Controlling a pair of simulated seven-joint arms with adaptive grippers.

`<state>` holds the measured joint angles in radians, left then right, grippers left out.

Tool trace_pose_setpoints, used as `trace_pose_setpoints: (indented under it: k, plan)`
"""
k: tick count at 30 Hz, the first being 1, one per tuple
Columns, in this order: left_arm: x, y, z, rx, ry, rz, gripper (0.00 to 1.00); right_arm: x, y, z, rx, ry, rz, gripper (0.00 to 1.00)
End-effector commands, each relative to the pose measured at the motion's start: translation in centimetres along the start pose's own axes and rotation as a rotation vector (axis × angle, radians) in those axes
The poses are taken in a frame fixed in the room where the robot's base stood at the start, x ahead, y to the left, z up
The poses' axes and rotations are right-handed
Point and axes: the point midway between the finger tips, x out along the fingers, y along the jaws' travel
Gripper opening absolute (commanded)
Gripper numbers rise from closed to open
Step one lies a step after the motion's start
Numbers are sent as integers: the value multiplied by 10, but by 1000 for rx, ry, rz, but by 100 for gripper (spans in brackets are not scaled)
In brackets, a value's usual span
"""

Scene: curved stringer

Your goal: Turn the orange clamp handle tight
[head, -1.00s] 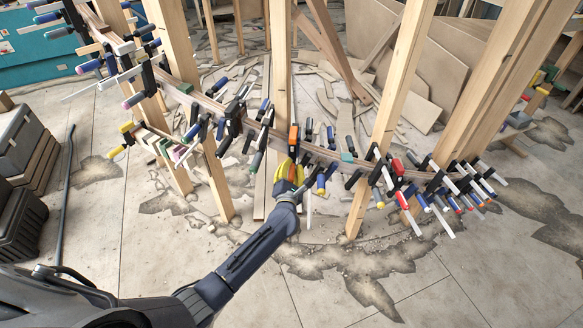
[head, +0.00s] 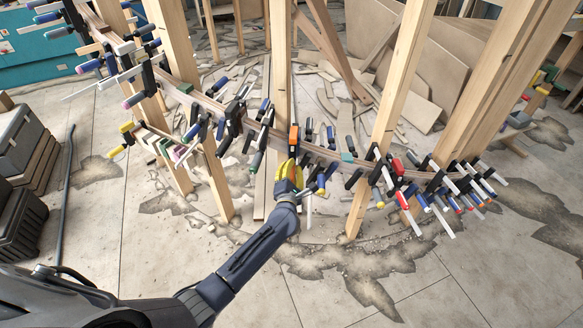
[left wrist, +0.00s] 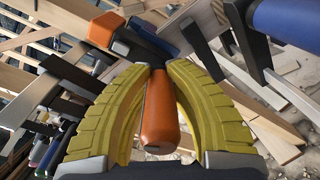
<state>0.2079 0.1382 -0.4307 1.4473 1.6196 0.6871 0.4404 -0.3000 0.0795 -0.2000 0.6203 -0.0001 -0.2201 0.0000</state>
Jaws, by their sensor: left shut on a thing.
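The orange clamp handle (left wrist: 159,115) stands between the two yellow ribbed fingers of my left gripper (left wrist: 160,85) in the left wrist view. The fingers converge on its upper part, and its rounded end points toward the wrist. The clamp's dark bar (left wrist: 150,42) and an orange tip piece (left wrist: 107,34) lie beyond. In the head view the clamp's orange part (head: 294,135) shows on the curved stringer (head: 322,153), just above my left gripper (head: 290,172). The handle itself is mostly hidden there by the fingers. My right gripper is not in view.
Several other clamps line the stringer; one with a blue handle (left wrist: 287,22) is close on the right in the left wrist view. Wooden posts (head: 397,85) stand around the stringer. The floor in front is open, with dark damaged patches.

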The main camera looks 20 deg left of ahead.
Motion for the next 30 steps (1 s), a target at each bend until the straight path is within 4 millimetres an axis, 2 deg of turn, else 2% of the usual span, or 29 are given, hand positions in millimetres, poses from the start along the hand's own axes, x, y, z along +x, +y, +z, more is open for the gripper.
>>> trace_pose_setpoints:
  k: [15,30]
  plan:
    - [0,0,0,297,-1,2,0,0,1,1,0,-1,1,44]
    - [0,0,1,346,-1,2,0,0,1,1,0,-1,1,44]
